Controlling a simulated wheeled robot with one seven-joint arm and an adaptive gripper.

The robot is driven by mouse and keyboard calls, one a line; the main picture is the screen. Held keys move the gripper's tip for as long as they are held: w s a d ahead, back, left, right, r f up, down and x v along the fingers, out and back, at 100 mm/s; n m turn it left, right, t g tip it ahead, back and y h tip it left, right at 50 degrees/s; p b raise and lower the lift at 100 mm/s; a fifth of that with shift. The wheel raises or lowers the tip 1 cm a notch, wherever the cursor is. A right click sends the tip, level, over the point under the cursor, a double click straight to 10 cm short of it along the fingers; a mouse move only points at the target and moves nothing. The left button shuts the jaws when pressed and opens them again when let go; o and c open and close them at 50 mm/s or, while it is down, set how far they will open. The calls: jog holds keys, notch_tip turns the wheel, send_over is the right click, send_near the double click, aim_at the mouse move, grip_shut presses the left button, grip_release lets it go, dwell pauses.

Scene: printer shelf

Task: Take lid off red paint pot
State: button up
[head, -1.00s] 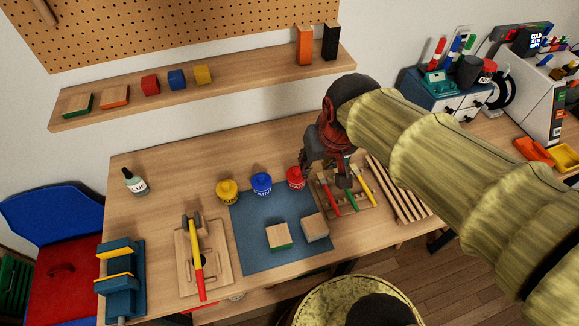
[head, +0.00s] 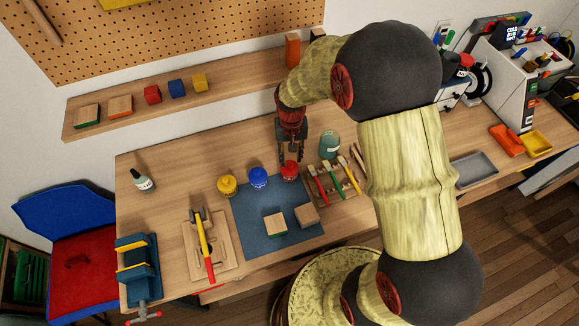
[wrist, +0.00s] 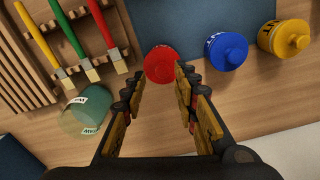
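The red paint pot (head: 289,171) stands upright on the table at the back edge of the blue mat. Its red lid (wrist: 160,64) is on it, seen from above in the wrist view. My gripper (head: 291,158) is directly above the pot in the head view, pointing down. In the wrist view my gripper (wrist: 158,80) is open, with one finger on each side of the pot's near part. The fingers do not visibly grip the lid. Whether they touch it cannot be told.
A blue pot (head: 258,178) and a yellow pot (head: 227,186) stand left of the red one. A brush rack (head: 345,188) and a green jar (head: 330,145) are to the right. The blue mat (head: 252,215) holds two wooden blocks. A shelf (head: 230,98) runs behind.

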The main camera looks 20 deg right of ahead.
aim_at(290, 164)
jog(key=f, duration=0.4)
jog(key=shift+w+a+f+b, duration=0.15)
jog(key=shift+w+f+b, duration=0.1)
jog(key=shift+f+b, duration=0.15)
jog(key=shift+c, duration=0.6)
jog(key=c, duration=0.5)
